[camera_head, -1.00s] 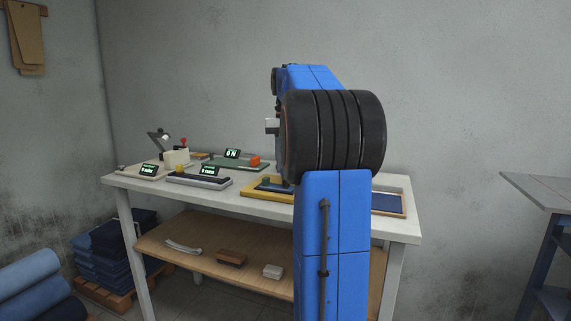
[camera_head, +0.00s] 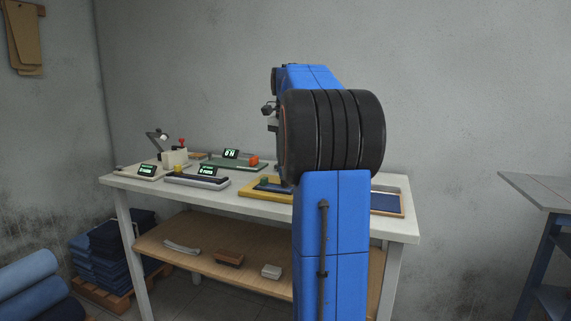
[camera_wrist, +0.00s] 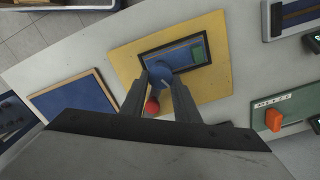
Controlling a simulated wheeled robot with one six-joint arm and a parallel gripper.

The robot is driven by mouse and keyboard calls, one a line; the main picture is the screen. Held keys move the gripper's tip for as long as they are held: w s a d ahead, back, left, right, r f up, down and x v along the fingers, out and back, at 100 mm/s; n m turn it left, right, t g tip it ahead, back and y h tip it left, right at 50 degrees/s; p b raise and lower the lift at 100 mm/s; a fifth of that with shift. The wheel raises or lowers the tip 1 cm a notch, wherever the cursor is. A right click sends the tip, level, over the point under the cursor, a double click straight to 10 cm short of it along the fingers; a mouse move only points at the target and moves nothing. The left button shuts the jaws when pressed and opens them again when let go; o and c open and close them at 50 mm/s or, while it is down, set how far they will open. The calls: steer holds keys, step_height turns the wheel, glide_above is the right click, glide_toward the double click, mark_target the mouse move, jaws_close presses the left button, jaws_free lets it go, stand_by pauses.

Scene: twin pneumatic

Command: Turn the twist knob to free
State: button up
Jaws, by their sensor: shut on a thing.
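In the wrist view a yellow board (camera_wrist: 217,88) carries a dark-framed blue panel (camera_wrist: 185,50) with a green block (camera_wrist: 197,53) at its right end. A blue rounded part (camera_wrist: 158,70), apparently the twist knob, sits at the panel's left end. My gripper (camera_wrist: 161,82) is shut on this blue knob, with one finger on each side. A red ball (camera_wrist: 152,106) shows between the fingers, nearer the wrist; how it joins the knob is unclear. In the head view the yellow board (camera_head: 247,188) is partly hidden by my arm, and the fingertips cannot be seen.
A wood-framed blue tray (camera_wrist: 75,106) lies left of the board. A green board with an orange block (camera_wrist: 273,120) and a display lies right. In the head view several other devices and displays stand along the white table (camera_head: 225,200); a lamp (camera_head: 160,137) stands at the back left.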

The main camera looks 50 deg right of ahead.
steer(key=shift+s+m, duration=0.1)
steer(key=shift+m, duration=2.1)
steer(key=o, duration=1)
steer(key=shift+o, duration=0.2)
